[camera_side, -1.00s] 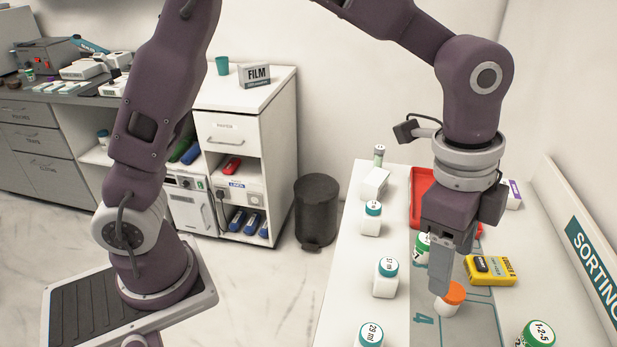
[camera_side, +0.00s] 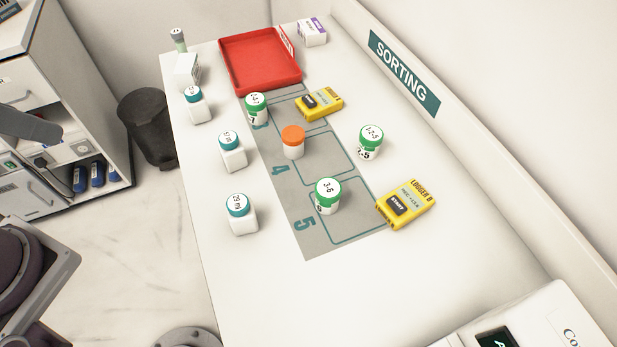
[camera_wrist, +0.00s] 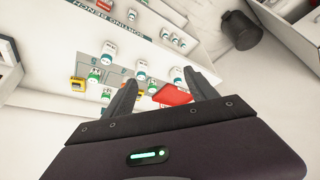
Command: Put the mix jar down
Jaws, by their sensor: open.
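No label reading "mix" is legible. A white jar with an orange lid (camera_side: 293,142) stands upright on the grey mat (camera_side: 290,225), beside the mark 4. It is clear of any gripper. Green-lidded jars stand near it: one (camera_side: 327,195) by the mark 5, one (camera_side: 256,108) by the mark 3, and one (camera_side: 370,141) off the mat to the right.
Teal-lidded jars (camera_side: 232,150) line the bench's left side. A red tray (camera_side: 262,62) sits at the back; it also shows in the wrist view (camera_wrist: 173,95). Yellow loggers (camera_side: 406,204) (camera_side: 319,102) lie near the mat. A dark bin (camera_side: 147,125) stands on the floor left.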

